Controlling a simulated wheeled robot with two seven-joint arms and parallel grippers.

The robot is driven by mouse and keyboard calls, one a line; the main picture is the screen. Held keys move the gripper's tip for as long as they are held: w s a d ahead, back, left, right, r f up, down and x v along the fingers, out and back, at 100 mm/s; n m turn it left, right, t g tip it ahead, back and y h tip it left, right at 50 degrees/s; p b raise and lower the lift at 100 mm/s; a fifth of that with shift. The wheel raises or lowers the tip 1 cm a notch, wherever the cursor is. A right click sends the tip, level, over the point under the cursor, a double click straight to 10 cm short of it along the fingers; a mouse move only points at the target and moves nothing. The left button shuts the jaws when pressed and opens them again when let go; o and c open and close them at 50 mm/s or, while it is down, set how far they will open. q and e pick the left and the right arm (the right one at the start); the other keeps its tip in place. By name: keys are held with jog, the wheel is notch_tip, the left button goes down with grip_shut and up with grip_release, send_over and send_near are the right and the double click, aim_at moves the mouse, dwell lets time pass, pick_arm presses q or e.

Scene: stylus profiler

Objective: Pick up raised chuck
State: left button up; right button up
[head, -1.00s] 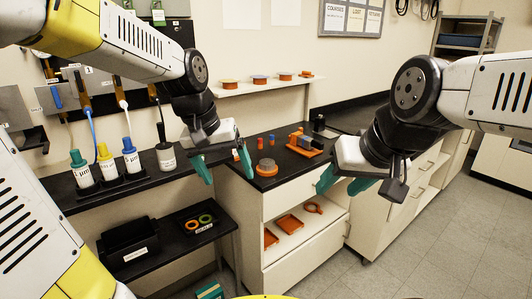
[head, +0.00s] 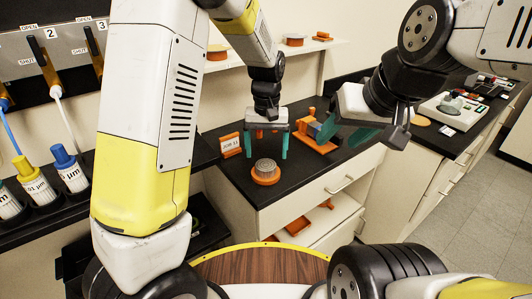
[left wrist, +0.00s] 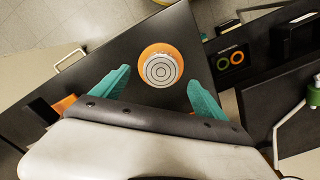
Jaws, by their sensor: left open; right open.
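The raised chuck (head: 265,168), a grey ringed disc on a round orange base, sits on the black counter near its front edge. My left gripper (head: 266,146) points down, open and empty, with its teal fingers apart, just behind and above the chuck in the head view. In the left wrist view the chuck (left wrist: 161,68) lies ahead of and between the open fingers (left wrist: 157,90), touching neither. My right gripper (head: 345,132) is open and empty, to the right of the chuck and above the counter's front edge.
An orange-framed card (head: 230,144) stands left of the chuck. An orange fixture (head: 317,143) stands to its right, partly behind my right gripper. A shelf with orange pieces (head: 294,40) hangs behind. Bottles with blue and yellow caps (head: 68,172) stand at the left.

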aim_at(266, 165)
pick_arm(q)
notch_tip(266, 165, down, 6)
jog(key=shift+w+a+r, duration=0.1)
jog(key=shift+w+r, duration=0.05)
jog(key=shift+r, duration=0.05)
jog(key=shift+c, duration=0.2)
jog(key=c, duration=1.6)
jog(key=shift+r, duration=0.15)
notch_tip(266, 165, up, 4)
jog(key=shift+f, duration=0.25)
jog(key=s, duration=0.5)
jog(key=s+r, duration=0.1)
jog(key=s, duration=0.4)
jog(key=s+a, duration=0.1)
jog(key=s, duration=0.5)
jog(key=shift+r, duration=0.15)
